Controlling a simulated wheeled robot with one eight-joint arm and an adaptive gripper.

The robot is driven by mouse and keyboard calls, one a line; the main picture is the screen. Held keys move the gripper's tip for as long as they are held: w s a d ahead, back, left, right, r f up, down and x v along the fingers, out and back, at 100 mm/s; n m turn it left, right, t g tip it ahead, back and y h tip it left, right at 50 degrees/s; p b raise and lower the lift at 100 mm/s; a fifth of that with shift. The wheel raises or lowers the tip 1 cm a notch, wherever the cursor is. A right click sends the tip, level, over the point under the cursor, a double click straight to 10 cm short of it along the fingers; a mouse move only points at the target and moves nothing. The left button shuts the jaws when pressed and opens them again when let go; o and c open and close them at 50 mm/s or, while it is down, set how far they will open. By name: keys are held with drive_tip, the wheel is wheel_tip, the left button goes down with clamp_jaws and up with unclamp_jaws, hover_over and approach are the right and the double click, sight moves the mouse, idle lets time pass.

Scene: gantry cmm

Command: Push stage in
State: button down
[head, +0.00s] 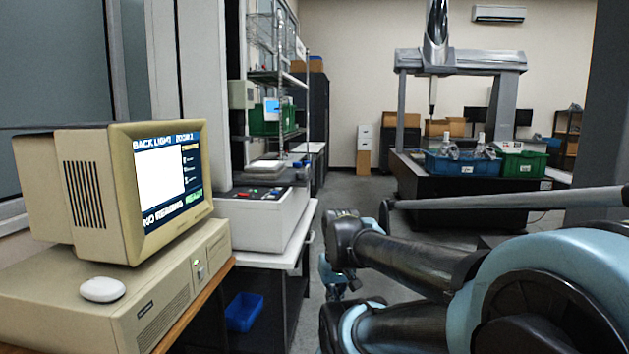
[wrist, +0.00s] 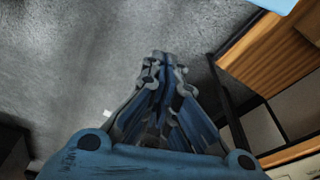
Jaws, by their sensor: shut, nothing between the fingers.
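A measuring instrument with a white and grey base (head: 262,218) stands on a white-topped bench left of centre in the head view. Coloured buttons sit on its dark front panel, and a flat light plate (head: 262,167), which looks like its stage, lies behind them. I cannot tell how far in or out the plate is. My gripper (wrist: 162,60) is shut and empty in the wrist view, over the grey floor. In the head view my arm reaches in from the right, and its end hangs low beside the bench, apart from the instrument. No stage shows in the wrist view.
A beige computer (head: 160,190) with a mouse (head: 102,289) on it stands at the left on a wooden desk. A blue bin (head: 244,311) sits under the bench. A gantry machine (head: 460,62) stands back right. The wooden desk edge (wrist: 262,52) is right of my gripper in the wrist view.

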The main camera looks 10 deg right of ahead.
drive_tip(key=w+a+r+m+t+y, duration=0.15)
drive_tip(key=w+r, duration=0.35)
drive_tip(key=w, duration=0.6)
drive_tip(key=w+a+r+m+t+y, duration=0.1)
drive_tip(key=w+r+m+t+y, duration=0.15)
drive_tip(key=w+r, duration=0.55)
drive_tip(key=w+a+r+m+t+y, duration=0.1)
drive_tip(key=w+a+r+y, duration=0.15)
drive_tip(key=w, duration=1.05)
drive_tip(key=w+d+r+m+t+y, duration=0.15)
drive_tip(key=w+d+m+t, duration=0.25)
drive_tip(key=w+d, duration=0.85)
drive_tip(key=w+d+r+m+t, duration=0.2)
drive_tip(key=w+d+m+t, duration=0.25)
drive_tip(key=w+d, duration=0.8)
drive_tip(key=w+a, duration=1)
drive_tip(key=w, duration=0.2)
drive_tip(key=shift+a+n, duration=0.25)
drive_tip(key=shift+n, duration=0.1)
